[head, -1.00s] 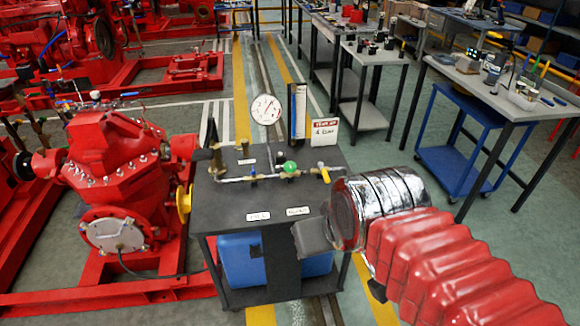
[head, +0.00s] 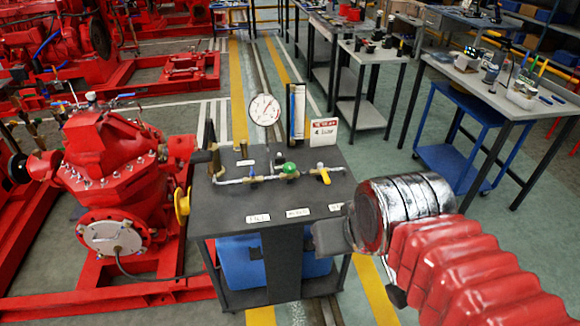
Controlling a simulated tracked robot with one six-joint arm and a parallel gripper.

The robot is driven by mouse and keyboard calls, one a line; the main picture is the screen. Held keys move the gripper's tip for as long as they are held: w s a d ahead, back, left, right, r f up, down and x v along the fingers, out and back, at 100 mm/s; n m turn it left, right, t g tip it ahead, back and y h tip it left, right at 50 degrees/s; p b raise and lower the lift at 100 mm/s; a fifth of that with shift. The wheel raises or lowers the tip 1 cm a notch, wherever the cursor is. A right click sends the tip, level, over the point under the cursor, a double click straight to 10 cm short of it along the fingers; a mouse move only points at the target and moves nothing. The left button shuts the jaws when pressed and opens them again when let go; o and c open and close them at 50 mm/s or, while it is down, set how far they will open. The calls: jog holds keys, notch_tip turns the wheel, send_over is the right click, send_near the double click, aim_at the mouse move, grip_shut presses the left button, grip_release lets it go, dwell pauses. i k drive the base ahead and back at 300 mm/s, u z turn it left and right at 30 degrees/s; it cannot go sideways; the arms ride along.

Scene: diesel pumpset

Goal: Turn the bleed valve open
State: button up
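A dark bench stand (head: 230,208) carries a pipe line with a green-knobbed valve (head: 289,170) in the middle and a yellow-handled valve (head: 323,173) at its right end. Brass fittings (head: 215,158) stand at the pipe's left end. I cannot tell from the unreadable labels which valve is the bleed valve. My gripper (head: 329,237) shows as a dark grey block ahead of my silver wrist. It is in front of the stand's right front corner, nearer to me than the yellow handle and apart from both valves. Its finger gap is hidden.
A round gauge (head: 265,110), a blue-edged upright panel (head: 296,110) and a red-and-white sign (head: 323,132) rise behind the pipe. A red pump (head: 100,160) stands close on the left. A blue container (head: 240,262) sits beneath the stand top.

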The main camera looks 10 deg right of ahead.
aim_at(289, 168)
jog(key=z, duration=0.05)
jog(key=i, duration=1)
jog(key=u, duration=0.05)
